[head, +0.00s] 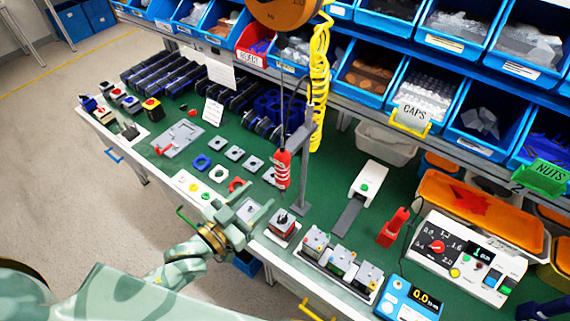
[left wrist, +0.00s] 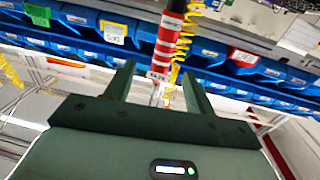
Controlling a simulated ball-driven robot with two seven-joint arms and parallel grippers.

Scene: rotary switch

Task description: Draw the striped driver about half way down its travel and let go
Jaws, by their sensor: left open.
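The striped driver (head: 282,168) is red with white bands. It hangs upright on a cord beside a grey post, above the green bench. In the left wrist view the driver (left wrist: 168,45) shows beyond the fingertips, in line with the gap between them. My left gripper (head: 250,208) is at the bench's front edge, in front of and below the driver to its left. Its fingers (left wrist: 158,75) are apart with nothing between them, and the driver is not held. My right gripper does not show.
The grey post (head: 305,165) stands just right of the driver, with a yellow coiled hose (head: 319,85) behind. Blue bins (head: 460,40) fill the shelf behind.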

